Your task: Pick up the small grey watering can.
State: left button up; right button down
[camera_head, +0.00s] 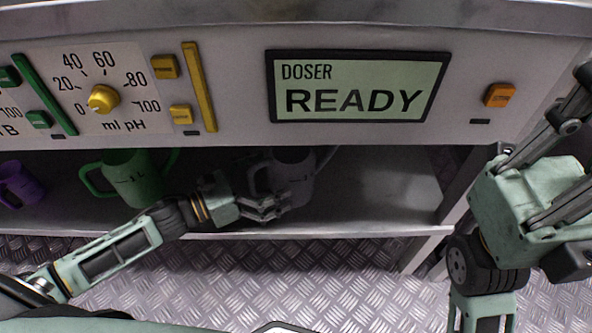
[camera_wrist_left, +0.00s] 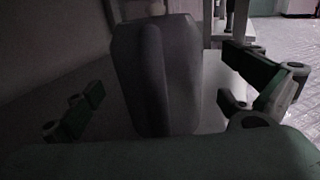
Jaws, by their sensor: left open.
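The small grey watering can (camera_head: 296,178) stands on the shelf under the doser panel, with its handle to the left and its spout to the upper right. In the left wrist view the grey can (camera_wrist_left: 155,75) fills the middle, upright between the two spread fingers. My left gripper (camera_head: 277,206) is open at the can's lower front left; the head view does not show clearly whether it touches. In the left wrist view the fingers of my left gripper (camera_wrist_left: 170,105) are apart from the can's sides. My right gripper (camera_head: 560,165) is raised at the right edge, partly cut off.
A green watering can (camera_head: 135,178) and a purple one (camera_head: 18,184) stand farther left on the shelf (camera_head: 385,205). The panel with a READY display (camera_head: 356,88) overhangs the shelf. A shelf post (camera_head: 440,235) is at the right. Free shelf lies right of the grey can.

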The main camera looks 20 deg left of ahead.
aim_at(285, 170)
pick_arm(q)
jog(key=shift+b+x, duration=0.35)
jog(key=shift+x, duration=1.2)
jog(key=shift+r, duration=0.1)
jog(key=shift+c, duration=0.5)
jog(key=c, duration=1.1)
jog(key=shift+o, duration=0.2)
jog(key=shift+r, duration=0.1)
